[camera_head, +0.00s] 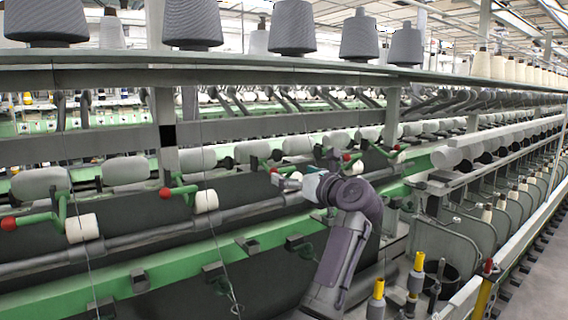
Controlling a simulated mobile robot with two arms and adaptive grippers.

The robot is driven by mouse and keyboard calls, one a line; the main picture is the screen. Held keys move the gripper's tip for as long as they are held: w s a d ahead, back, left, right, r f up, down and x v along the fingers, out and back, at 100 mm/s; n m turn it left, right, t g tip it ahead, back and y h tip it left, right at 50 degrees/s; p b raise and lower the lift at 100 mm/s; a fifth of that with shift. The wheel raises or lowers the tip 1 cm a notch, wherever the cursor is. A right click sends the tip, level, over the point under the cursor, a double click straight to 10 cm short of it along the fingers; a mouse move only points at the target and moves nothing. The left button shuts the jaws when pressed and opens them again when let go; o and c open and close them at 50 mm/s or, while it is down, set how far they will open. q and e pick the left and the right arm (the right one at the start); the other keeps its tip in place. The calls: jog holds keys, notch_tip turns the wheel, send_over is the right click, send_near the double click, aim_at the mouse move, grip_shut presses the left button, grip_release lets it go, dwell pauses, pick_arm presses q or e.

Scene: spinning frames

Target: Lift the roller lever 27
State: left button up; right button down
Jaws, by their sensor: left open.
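Several green roller levers with red knobs stand in a row along the spinning frame, and no numbers are readable on them. One lever (179,191) is left of my gripper, with a white roller at its right end. Another lever (55,217) is at the far left. A further lever's red knob (275,170) shows right beside my gripper. My left gripper (284,181) is small in view, open, its fingers pointing left at this knob. I cannot tell whether they touch it. The arm hides part of the frame behind. My right gripper is out of view.
Large grey yarn cones (292,28) stand on the shelf above. Yellow-topped spindles (419,262) stand at the lower right. A clear floor aisle (545,265) lies at the right edge.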

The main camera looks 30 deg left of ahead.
aim_at(286, 171)
pick_arm(q)
jog(key=shift+p+x, duration=0.6)
jog(key=shift+x, duration=1.55)
jog(key=shift+d, duration=0.1)
jog(key=shift+c, duration=0.3)
jog(key=c, duration=1.6)
jog(key=shift+o, duration=0.2)
jog(key=shift+w+a+r+h+p, duration=0.1)
jog(key=shift+r+h+p, duration=0.35)
jog(key=shift+r, duration=0.35)
jog(key=shift+w+a+r+h+p, duration=0.1)
jog(key=shift+r+h+p, duration=0.35)
jog(key=shift+r, duration=0.3)
jog(key=w+a+r+p, duration=0.2)
jog(key=a+r+p, duration=0.2)
jog(key=r, duration=0.5)
jog(key=shift+w+a+r, duration=0.3)
jog(key=shift+a+r, duration=0.05)
jog(key=shift+a, duration=1.05)
